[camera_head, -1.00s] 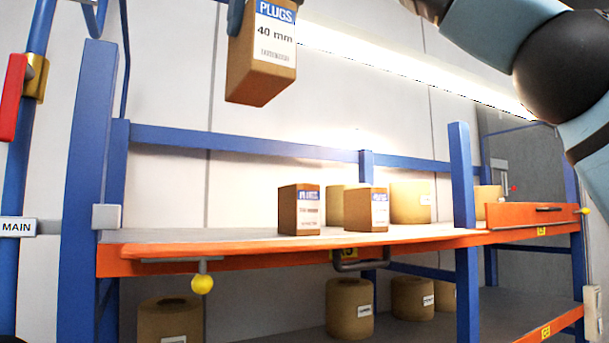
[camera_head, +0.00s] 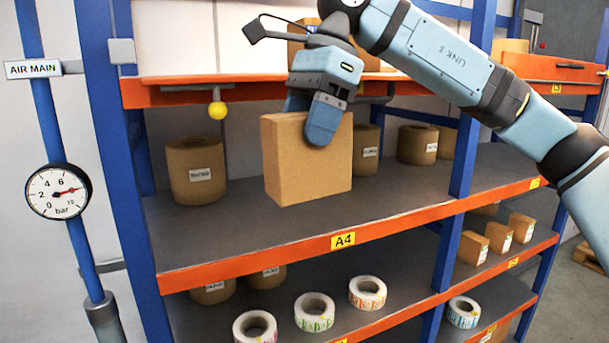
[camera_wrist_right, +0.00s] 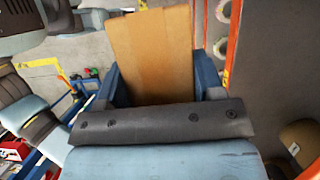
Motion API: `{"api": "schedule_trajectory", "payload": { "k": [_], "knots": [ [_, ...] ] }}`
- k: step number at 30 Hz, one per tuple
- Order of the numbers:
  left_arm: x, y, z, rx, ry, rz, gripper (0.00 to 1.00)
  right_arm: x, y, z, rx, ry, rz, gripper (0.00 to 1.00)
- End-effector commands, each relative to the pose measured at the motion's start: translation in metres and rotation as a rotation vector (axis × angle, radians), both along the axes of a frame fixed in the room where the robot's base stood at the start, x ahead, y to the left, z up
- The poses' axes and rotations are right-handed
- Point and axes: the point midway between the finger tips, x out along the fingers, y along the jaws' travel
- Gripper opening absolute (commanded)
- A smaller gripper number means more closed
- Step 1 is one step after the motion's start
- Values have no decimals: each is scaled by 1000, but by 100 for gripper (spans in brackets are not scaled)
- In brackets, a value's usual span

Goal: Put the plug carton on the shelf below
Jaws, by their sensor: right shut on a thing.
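The plug carton (camera_head: 307,160), a plain brown box in this view with no label showing, is held upright in my right gripper (camera_head: 312,116). The fingers are shut on its upper part from above. In the right wrist view the carton (camera_wrist_right: 152,55) sits between the two blue fingers (camera_wrist_right: 160,85). The carton is in front of or over the A4 shelf (camera_head: 225,240), below the upper orange-edged shelf (camera_head: 190,92). I cannot tell whether its base touches the shelf deck. My left gripper is not in view.
Brown label rolls stand at the back of the A4 shelf, one at left (camera_head: 195,172) and others at right (camera_head: 417,145). A yellow knob (camera_head: 218,110) hangs under the upper shelf. A blue post (camera_head: 462,170) stands to the right. The front of A4 is clear.

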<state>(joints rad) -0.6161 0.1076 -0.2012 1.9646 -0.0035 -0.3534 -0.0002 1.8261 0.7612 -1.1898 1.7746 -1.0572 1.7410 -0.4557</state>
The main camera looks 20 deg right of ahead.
Motion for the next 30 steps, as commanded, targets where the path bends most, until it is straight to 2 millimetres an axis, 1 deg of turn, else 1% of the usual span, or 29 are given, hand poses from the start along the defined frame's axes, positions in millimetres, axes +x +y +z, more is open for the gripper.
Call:
{"api": "schedule_trajectory", "payload": {
  "k": [1, 5, 6, 8, 9, 11, 12, 15, 18, 24, 27, 30],
  "knots": [
    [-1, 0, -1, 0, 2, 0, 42, 0, -3, -23, 1, 9, 80, 28],
    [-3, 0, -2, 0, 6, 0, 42, 1, -11, -76, 1, 8, 312, 28],
    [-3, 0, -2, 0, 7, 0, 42, 2, -13, -94, 0, 8, 387, 28],
    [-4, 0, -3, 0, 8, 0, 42, 2, -17, -121, -1, 8, 503, 28],
    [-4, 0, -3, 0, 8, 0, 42, 2, -19, -139, 2, 7, 584, 28],
    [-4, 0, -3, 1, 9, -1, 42, 2, -23, -167, 1, 7, 706, 28],
    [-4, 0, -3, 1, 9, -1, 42, 2, -25, -185, 2, 6, 787, 28],
    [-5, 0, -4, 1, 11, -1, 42, 3, -30, -223, 3, 5, 959, 28],
    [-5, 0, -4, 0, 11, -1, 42, 2, -35, -254, 6, 7, 1105, 28],
    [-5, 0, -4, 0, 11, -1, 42, 0, -40, -301, 13, 13, 1329, 28],
    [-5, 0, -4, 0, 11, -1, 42, -1, -42, -322, 16, 18, 1431, 28],
    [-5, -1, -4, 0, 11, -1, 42, -1, -43, -332, 15, 18, 1496, 28]
  ]
}}
